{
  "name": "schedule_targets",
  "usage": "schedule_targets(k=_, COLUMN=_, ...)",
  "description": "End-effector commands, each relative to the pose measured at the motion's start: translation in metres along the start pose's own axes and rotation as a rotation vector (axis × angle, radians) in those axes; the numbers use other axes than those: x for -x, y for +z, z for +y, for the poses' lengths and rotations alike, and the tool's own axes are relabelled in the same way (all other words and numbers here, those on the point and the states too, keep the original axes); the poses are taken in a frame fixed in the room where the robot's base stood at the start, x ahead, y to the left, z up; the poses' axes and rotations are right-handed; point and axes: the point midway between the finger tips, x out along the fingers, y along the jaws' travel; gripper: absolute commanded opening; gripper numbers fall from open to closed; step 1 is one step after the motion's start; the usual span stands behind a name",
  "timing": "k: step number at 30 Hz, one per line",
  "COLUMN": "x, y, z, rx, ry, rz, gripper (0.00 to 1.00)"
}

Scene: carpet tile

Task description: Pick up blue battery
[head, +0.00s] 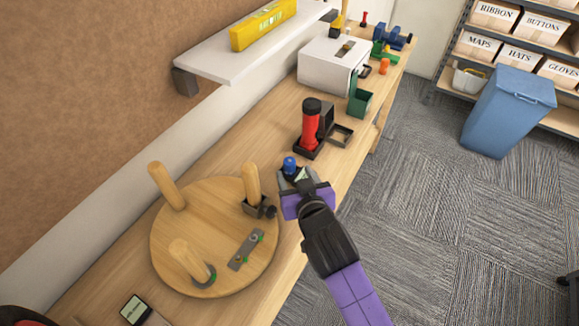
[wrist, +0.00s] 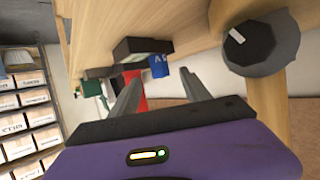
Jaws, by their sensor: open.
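The blue battery (head: 289,165) stands on the wooden workbench between the round wooden stool top and the red flashlight in the head view. In the wrist view, the blue battery (wrist: 158,66) shows just beyond the fingertips, closer to the right finger. My gripper (head: 295,178) is open and empty, right beside the battery on its near side. Its two fingers also show in the wrist view (wrist: 150,76), spread apart. I cannot tell whether either finger touches the battery. The battery's lower part is partly hidden by the gripper in the head view.
A round wooden piece (head: 205,270) with upright legs lies close on the left. A red flashlight (head: 310,124) in a black holder stands just behind. A white box (head: 333,66) is farther back. A shelf (head: 235,62) with a yellow level overhangs the bench.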

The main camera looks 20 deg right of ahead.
Motion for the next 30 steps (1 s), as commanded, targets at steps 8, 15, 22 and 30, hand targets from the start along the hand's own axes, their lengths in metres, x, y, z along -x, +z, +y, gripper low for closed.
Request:
schedule_targets(k=8, x=-0.028, y=-0.001, z=0.000, rx=0.001, ry=0.000, rz=0.002, gripper=0.55)
schedule_targets(k=15, x=-0.059, y=0.001, z=0.000, rx=0.001, ry=0.000, rz=0.002, gripper=0.55)
schedule_targets(k=22, x=-0.067, y=0.002, z=0.000, rx=0.000, ry=-0.001, rz=0.003, gripper=0.55)
schedule_targets(k=30, x=-0.066, y=0.001, z=0.000, rx=0.000, ry=-0.001, rz=0.003, gripper=0.26)
